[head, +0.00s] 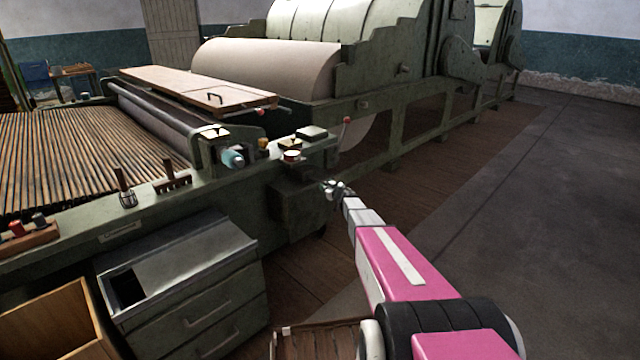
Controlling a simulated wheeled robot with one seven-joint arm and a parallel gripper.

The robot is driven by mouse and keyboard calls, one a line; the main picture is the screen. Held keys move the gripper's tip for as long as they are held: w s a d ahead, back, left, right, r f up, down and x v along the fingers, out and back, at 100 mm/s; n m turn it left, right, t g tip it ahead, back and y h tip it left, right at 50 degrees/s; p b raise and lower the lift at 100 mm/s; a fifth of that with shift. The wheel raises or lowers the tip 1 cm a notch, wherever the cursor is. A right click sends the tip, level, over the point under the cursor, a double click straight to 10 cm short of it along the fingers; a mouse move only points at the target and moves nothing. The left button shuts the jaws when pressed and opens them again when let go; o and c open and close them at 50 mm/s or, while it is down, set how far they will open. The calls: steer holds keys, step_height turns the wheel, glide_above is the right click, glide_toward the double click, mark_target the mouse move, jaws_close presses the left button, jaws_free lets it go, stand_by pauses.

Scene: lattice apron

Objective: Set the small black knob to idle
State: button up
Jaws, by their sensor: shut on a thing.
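My gripper (331,187) is at the right side of a dark green control box (292,212) on the machine's near corner. Its fingers are shut at the small black knob there. The fingers cover the knob, so its pointer and any markings, including idle, cannot be read. My pink and white arm reaches up to it from the lower right.
A slatted apron (80,150) lies left. A grey drawer cabinet (185,270) and an open wooden box (55,318) stand in front. The floor (530,200) at right is clear.

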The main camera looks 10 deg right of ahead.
steer(key=shift+s+d, duration=0.1)
steer(key=shift+s, duration=0.1)
steer(key=o, duration=1.3)
steer(key=shift+d, duration=0.1)
steer(key=shift+c, duration=0.2)
steer(key=v, duration=1.1)
